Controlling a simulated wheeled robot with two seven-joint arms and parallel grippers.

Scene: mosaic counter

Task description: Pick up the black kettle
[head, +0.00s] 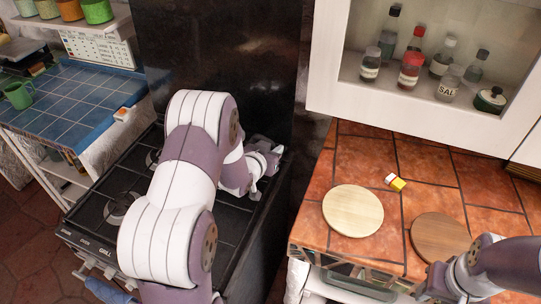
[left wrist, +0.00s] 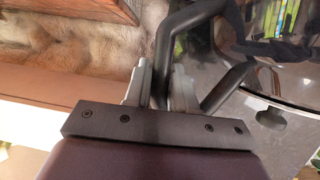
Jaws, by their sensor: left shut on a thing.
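My left gripper (head: 268,163) reaches over the back right of the black stove in the head view. In the left wrist view its two grey fingers (left wrist: 160,85) are shut on the black handle (left wrist: 166,55) of the black kettle. The kettle's dark, glossy body (left wrist: 285,52) shows at the upper right of that view. In the head view I cannot make out the kettle; my left arm covers much of the stove. My right gripper (head: 428,292) is at the bottom edge over the counter front, too cut off to read its jaws.
The stove top (head: 100,205) is left of the tiled counter (head: 400,160). On the counter are a light round board (head: 352,210), a darker round board (head: 440,238) and a small yellow-and-white item (head: 396,183). A wall cabinet (head: 405,112) with bottles hangs above.

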